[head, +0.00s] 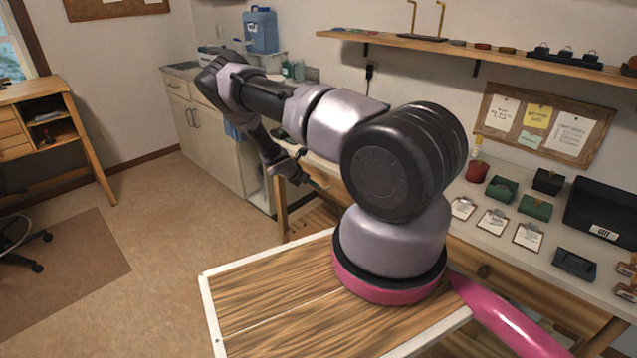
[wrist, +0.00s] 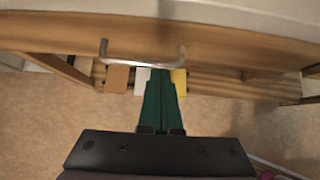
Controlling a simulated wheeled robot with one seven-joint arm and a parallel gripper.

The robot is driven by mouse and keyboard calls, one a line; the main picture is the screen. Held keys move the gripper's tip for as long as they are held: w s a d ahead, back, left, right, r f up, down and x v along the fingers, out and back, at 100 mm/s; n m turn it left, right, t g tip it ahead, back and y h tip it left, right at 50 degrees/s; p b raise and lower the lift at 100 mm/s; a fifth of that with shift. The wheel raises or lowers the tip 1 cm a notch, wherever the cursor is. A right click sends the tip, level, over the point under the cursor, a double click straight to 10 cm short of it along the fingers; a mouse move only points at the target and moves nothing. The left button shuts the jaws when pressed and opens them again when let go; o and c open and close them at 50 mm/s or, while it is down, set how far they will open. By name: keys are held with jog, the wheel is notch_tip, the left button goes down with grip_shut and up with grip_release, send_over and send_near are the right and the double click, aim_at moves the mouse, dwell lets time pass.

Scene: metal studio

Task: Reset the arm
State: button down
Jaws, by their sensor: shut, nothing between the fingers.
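My arm rises from its round base on my wooden top and reaches out to the left. Its far end bends down so that my gripper (head: 316,184) hangs in front of the workbench, near its left end. In the wrist view my gripper (wrist: 161,78) shows as two long dark green fingers lying together, shut and empty. The fingers point toward the bench's wooden front edge (wrist: 230,60) and overlap a pale metal handle (wrist: 118,63). I cannot tell how far the tips are from the edge.
The workbench (head: 470,234) holds clipboards, small green and black boxes and a red pot (head: 477,171). A wooden shelf (head: 400,42) runs above it. A sink cabinet (head: 208,135) with a blue water jug (head: 261,31) stands behind. The floor (head: 170,220) to the left is open.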

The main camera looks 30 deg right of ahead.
jog(key=v, duration=0.9)
jog(key=shift+w, duration=0.15)
jog(key=s+a+r+m+y, duration=0.25)
jog(key=r+m, duration=0.35)
jog(key=r, duration=0.6)
jog(key=s+a+r+m+y, duration=0.1)
jog(key=s+r+m, duration=0.35)
jog(key=r, duration=0.75)
jog(key=s+a+r+m+y, duration=0.1)
jog(key=s+r+m+y, duration=0.15)
jog(key=r+m, duration=0.65)
jog(key=s+a+r+m+t+y, duration=0.2)
jog(key=s+a+r, duration=0.3)
jog(key=s+r, duration=0.5)
jog(key=s+a+r+m+t+y, duration=0.2)
jog(key=s+a+r+m, duration=0.2)
jog(key=s+r, duration=0.6)
jog(key=s, duration=0.6)
jog(key=shift+s+a+r+m+y, duration=0.25)
jog(key=shift+a+m+y, duration=0.05)
jog(key=shift+a+m, duration=0.05)
jog(key=shift+d, duration=0.1)
